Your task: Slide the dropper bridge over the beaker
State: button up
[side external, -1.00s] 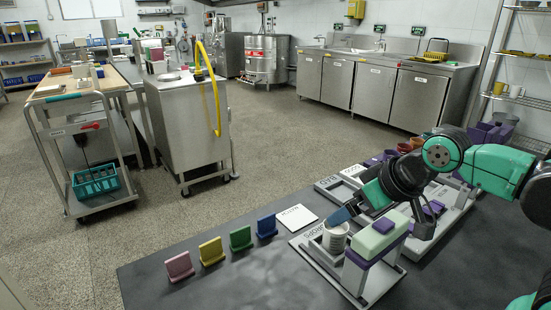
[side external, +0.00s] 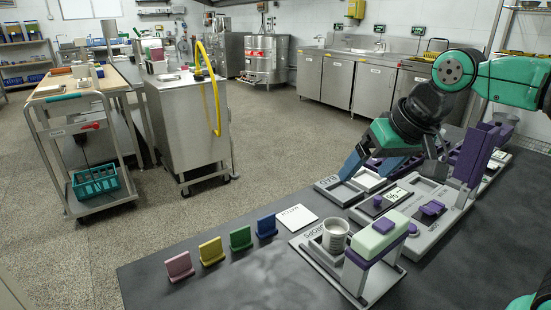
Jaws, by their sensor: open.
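The dropper bridge (side external: 376,240) has a mint-green top block and purple parts on a grey frame. It stands at the right side of a pale base marked "DROPS" (side external: 318,256). The white beaker (side external: 336,230) stands upright on that base, just left of the bridge and not under its top block. My gripper (side external: 368,172) is open, its blue fingers spread above the "BAD" tray, behind and clear of both beaker and bridge. No object shows between the fingers.
Pink (side external: 179,266), yellow (side external: 211,251), green (side external: 240,238) and blue (side external: 266,226) upright tabs stand in a row at left. A white card (side external: 296,216) lies behind the base. A scale (side external: 388,202) and a purple-topped fixture (side external: 431,210) stand to the right.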

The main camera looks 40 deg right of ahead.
jog(key=d+m+g, duration=0.1)
jog(key=m+g, duration=0.1)
jog(key=m, duration=0.3)
jog(key=m+g, duration=0.4)
jog(key=m, duration=0.5)
send_over(384, 223)
notch_tip(384, 223, down, 4)
jog(key=shift+f, duration=3.2)
grip_shut()
